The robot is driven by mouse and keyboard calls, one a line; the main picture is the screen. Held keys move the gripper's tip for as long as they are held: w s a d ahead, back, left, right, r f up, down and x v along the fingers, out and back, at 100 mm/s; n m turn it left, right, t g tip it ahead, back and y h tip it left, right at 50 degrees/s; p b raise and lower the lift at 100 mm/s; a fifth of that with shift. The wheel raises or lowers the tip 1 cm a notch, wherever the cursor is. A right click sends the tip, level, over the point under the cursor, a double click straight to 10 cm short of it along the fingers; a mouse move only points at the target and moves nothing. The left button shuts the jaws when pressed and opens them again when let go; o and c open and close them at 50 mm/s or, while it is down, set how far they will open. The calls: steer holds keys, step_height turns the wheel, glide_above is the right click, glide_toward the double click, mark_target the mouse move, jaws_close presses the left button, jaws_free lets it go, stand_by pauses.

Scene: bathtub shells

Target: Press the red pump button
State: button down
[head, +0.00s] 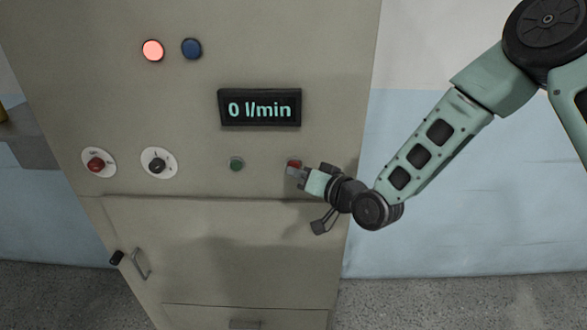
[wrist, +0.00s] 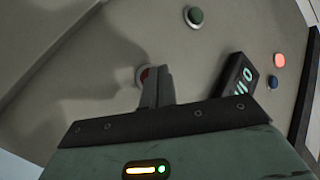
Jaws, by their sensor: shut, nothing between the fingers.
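The red pump button (head: 293,163) sits on the front of a beige control cabinet, at the right end of the row of controls. My gripper (head: 294,173) is shut and empty, with its fingertips at the button in the head view. In the wrist view the fingers (wrist: 157,75) overlap part of the red button (wrist: 145,75), so part of it is hidden. I cannot tell whether the fingertips touch it or how far it is pushed in. The display (head: 260,109) reads "0 l/min".
A green button (head: 237,164) lies left of the red one. Further left are a black knob (head: 157,164) and another red knob (head: 96,164). A lit red lamp (head: 153,50) and a dark blue lamp (head: 191,48) are above. A door handle (head: 141,263) sticks out below.

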steer(key=shift+s, duration=0.5)
steer(key=shift+s, duration=0.1)
steer(key=shift+s+a+b, duration=0.1)
steer(key=shift+s+b, duration=0.55)
steer(key=shift+s, duration=1.8)
